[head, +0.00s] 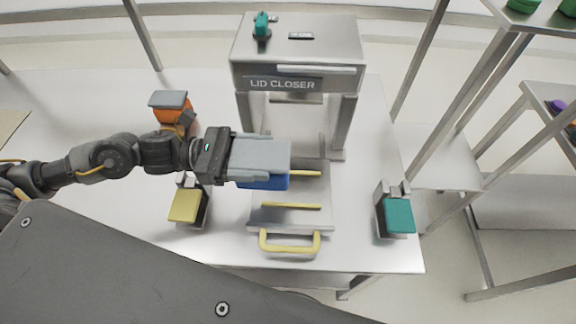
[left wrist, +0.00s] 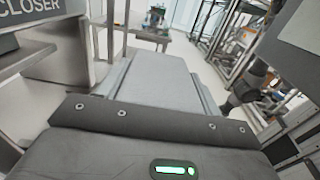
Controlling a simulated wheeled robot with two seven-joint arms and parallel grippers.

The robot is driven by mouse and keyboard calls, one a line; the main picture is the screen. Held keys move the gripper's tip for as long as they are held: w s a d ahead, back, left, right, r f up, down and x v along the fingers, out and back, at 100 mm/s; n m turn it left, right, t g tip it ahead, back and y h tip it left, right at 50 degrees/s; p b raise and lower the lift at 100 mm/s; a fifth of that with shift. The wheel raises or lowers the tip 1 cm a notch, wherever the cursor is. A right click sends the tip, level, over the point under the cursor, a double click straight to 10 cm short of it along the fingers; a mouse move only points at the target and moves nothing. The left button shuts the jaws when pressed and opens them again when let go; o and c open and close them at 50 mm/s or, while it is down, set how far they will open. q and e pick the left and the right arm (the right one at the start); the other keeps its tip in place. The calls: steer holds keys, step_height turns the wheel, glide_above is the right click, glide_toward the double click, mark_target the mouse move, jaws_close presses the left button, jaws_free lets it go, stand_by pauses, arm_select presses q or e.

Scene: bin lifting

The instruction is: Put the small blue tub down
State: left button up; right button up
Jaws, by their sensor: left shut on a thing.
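My left gripper (head: 268,158) comes in from the left and is shut on the small blue tub (head: 266,183). My right gripper is not in view.
An orange tub (head: 174,112) with a grey lid stands behind my left arm. A device with a yellow top (head: 186,205) and one with a teal top (head: 398,216) flank the tray. The tray has yellow rails and a yellow handle (head: 290,246). The table's right side is mostly clear.

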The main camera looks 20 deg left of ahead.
arm_select(q)
steer(key=w+d+f, duration=0.1)
steer(key=f, duration=0.1)
steer(key=w+d+f+p, duration=0.1)
steer(key=d, duration=0.1)
steer(key=w+d+f+p, duration=0.1)
steer(key=w+f, duration=0.1)
steer(key=shift+d+f, duration=0.3)
steer(key=shift+d, duration=0.05)
steer(key=shift+w+d+f, duration=0.15)
steer(key=shift+d+f, duration=0.05)
steer(key=shift+f, duration=0.15)
step_height(320, 180, down, 3)
steer(key=shift+w+d+r+p, duration=0.1)
steer(key=shift+p, duration=0.95)
steer(key=shift+f, duration=0.3)
steer(key=shift+f+b, duration=0.2)
steer(key=shift+b, duration=0.1)
steer(key=o, duration=1.2)
